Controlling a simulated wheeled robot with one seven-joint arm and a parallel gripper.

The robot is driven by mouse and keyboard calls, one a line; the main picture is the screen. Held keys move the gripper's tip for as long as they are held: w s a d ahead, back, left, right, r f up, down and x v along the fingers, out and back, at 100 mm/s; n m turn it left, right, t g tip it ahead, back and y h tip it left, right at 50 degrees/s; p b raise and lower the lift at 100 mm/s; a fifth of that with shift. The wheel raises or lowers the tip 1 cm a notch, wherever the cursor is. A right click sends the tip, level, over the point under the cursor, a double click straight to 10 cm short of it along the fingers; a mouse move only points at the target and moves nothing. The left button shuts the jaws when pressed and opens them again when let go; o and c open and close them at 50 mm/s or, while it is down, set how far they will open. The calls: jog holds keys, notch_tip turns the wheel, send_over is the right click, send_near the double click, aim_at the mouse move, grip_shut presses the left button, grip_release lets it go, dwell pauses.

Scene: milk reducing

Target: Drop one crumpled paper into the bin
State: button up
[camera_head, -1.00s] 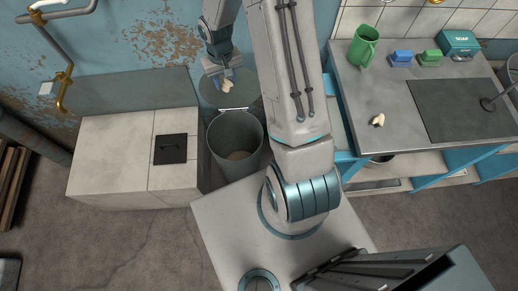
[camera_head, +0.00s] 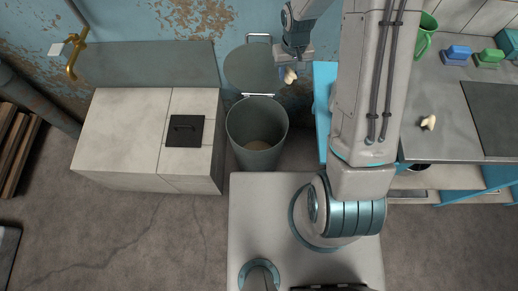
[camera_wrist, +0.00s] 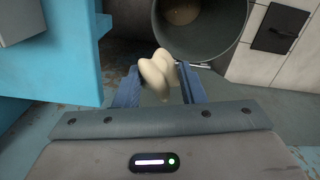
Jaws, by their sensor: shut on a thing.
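My gripper (camera_head: 289,66) is shut on a cream crumpled paper (camera_head: 290,76), held up at the back, to the right of the bin. The held paper (camera_wrist: 158,74) fills the space between the fingers (camera_wrist: 158,92) in the wrist view. The grey-green bin (camera_head: 257,150) stands on the floor with its lid raised behind it. In the wrist view the bin (camera_wrist: 200,45) lies ahead, its open mouth beyond the paper. A second crumpled paper (camera_head: 428,122) lies on the grey counter at the right.
A pale tiled block (camera_head: 125,130) with a black hatch (camera_head: 185,131) stands left of the bin. The blue-framed counter (camera_head: 440,145) is at right, with a green mug (camera_head: 423,38), blue sponge (camera_head: 457,53) and green sponge (camera_head: 489,58).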

jog(key=a+f+n+b, duration=0.1)
jog(key=a+f+b, duration=0.2)
jog(key=f+b, duration=0.3)
jog(key=s+a+f+n+b, duration=0.1)
jog(key=a+f+b, duration=0.1)
jog(key=f+b, duration=0.4)
jog(key=a+f+n+b, duration=0.1)
jog(key=a+f+b, duration=0.2)
jog(key=f+b, duration=0.3)
notch_tip(320, 180, down, 3)
jog(key=shift+s+a+r, duration=0.1)
jog(key=shift+s+a, duration=0.05)
jog(key=shift+a, duration=0.15)
jog(key=o, duration=1)
notch_tip(320, 180, up, 14)
jog(key=p, duration=0.2)
jog(key=shift+p, duration=0.35)
